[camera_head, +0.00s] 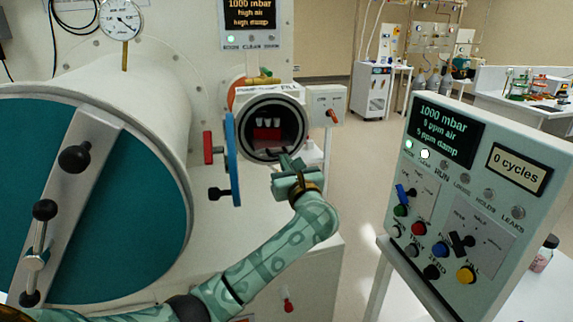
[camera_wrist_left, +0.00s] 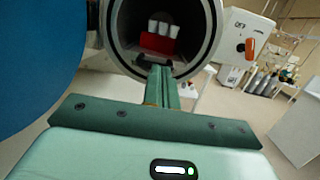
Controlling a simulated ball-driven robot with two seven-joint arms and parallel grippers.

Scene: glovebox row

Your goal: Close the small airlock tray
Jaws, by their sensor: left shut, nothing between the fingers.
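The small airlock (camera_head: 272,125) is a round opening with its blue door (camera_head: 232,158) swung open to the left. Inside it sits a red tray (camera_head: 267,133) holding white cups (camera_head: 268,122). In the left wrist view the red tray (camera_wrist_left: 158,43) and the white cups (camera_wrist_left: 163,28) show inside the dark round mouth (camera_wrist_left: 207,40). My left gripper (camera_head: 284,160) is shut and empty, right at the lower front of the opening. In the left wrist view its fingers (camera_wrist_left: 160,78) point toward the tray; whether they touch anything there I cannot tell. My right gripper is not in view.
A large airlock with a teal door (camera_head: 130,200) and black knobs fills the left. A control panel (camera_head: 470,180) with buttons stands at the right. Open floor lies behind.

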